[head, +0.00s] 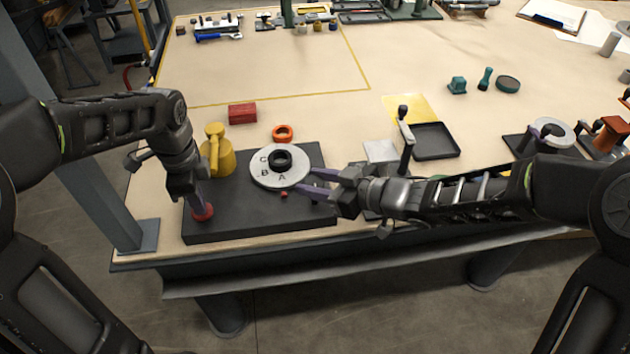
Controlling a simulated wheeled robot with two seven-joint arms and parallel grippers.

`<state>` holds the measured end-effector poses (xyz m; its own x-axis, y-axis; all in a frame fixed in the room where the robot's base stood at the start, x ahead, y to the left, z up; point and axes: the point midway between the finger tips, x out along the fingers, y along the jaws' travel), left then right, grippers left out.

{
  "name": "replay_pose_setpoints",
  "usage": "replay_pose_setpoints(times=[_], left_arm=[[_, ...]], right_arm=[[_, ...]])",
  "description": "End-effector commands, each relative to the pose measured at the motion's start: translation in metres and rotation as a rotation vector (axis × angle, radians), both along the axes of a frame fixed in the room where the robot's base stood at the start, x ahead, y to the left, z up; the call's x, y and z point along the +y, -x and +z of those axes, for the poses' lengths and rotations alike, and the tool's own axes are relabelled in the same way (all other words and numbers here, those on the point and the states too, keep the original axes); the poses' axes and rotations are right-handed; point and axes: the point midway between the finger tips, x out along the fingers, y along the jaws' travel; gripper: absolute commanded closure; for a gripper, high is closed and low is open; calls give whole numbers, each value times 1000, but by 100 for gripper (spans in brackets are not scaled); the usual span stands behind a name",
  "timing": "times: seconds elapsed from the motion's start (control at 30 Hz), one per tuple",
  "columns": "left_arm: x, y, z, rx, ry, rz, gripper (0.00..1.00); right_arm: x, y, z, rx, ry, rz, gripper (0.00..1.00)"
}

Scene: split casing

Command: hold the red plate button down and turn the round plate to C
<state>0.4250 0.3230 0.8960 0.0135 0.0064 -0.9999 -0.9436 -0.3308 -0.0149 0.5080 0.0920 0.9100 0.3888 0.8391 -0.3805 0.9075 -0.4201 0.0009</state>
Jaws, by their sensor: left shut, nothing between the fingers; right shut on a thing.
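The round plate (262,181) is a light grey disc lettered A, B and C with a black hub (280,159), lying on a dark base (250,224). A small red mark (284,194) is on the base at the disc's near edge, closest to letter A; C is at the disc's left. The red plate button (204,214) is at the base's front left corner. My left gripper (200,207) is shut and empty, pointing down with its tips on the button, partly covering it. My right gripper (308,183) is shut on the disc's right rim.
A yellow part (215,150) stands at the base's back left. A red block (242,113) and an orange ring (283,133) lie behind the base. A black tray (434,142) and a black upright lever (405,135) are to the right.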

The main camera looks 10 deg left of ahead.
Motion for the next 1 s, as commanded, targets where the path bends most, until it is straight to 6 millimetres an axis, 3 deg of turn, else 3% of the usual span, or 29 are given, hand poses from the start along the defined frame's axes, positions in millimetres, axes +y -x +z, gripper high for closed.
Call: replay_pose_setpoints(times=[0.03, 0.7, 1.0], left_arm=[[-2, 5, -7, 17, 5, 0, 100], [-3, 5, -7, 18, 7, -1, 100], [-3, 4, -7, 17, 7, -1, 100]], right_arm=[[2, 1, 0, -2, -4, 15, 100], [4, 0, 1, -5, -5, 409, 100], [3, 2, 1, -2, -3, 508, 100]])
